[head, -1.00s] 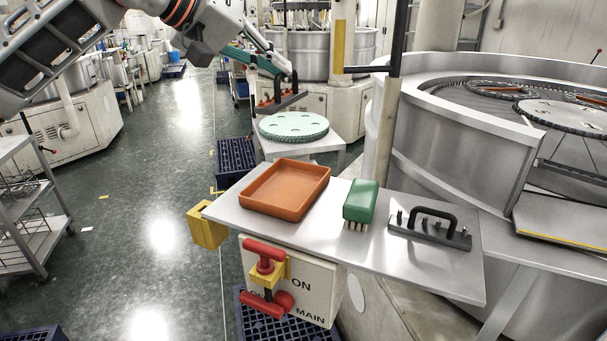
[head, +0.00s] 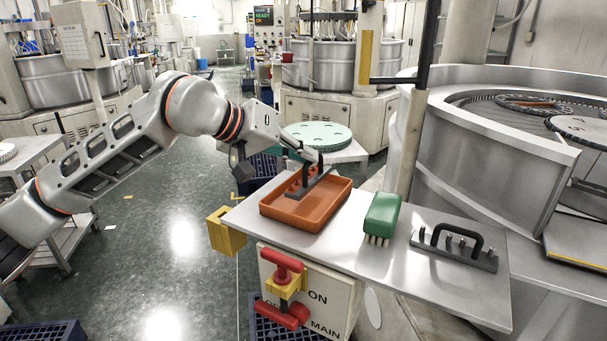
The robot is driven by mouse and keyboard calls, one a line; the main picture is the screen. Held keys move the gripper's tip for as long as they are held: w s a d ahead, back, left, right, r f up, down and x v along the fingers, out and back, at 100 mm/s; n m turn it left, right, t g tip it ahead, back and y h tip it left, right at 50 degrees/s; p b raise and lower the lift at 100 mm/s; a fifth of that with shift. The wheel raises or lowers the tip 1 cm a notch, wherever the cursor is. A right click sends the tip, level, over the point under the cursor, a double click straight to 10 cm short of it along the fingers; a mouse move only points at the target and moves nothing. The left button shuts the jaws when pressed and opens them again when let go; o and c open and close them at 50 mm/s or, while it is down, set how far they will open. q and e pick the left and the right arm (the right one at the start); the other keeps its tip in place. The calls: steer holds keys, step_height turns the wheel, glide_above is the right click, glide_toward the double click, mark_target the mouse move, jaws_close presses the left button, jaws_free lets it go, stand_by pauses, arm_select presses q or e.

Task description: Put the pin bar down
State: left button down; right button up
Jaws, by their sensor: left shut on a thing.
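My left gripper (head: 316,164) is shut on the handle of a dark pin bar with reddish pins (head: 308,184). This bar is at the back part of the orange tray (head: 325,217), within its outline in the head view. I cannot tell whether it touches the tray floor. The tray sits on the left part of the grey metal table (head: 375,265). A second pin bar (head: 455,247), dark grey with a black arched handle and pale pins, lies on the table's right part. My right gripper is out of view.
A green brush (head: 382,216) stands between the tray and the second pin bar. A pale green disc (head: 317,136) lies on a stand behind. A post (head: 411,140) and a large round machine (head: 490,150) bound the table's far side. The table's front right is clear.

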mark_target(315, 178)
arm_select(q)
steer(key=shift+f, duration=2.05)
steer(key=c, duration=2.2)
jaws_free()
steer(key=shift+f, duration=0.1)
steer(key=shift+s, duration=0.1)
steer(key=b+v, duration=0.1)
steer(key=v, duration=1.1)
steer(key=shift+d, duration=0.15)
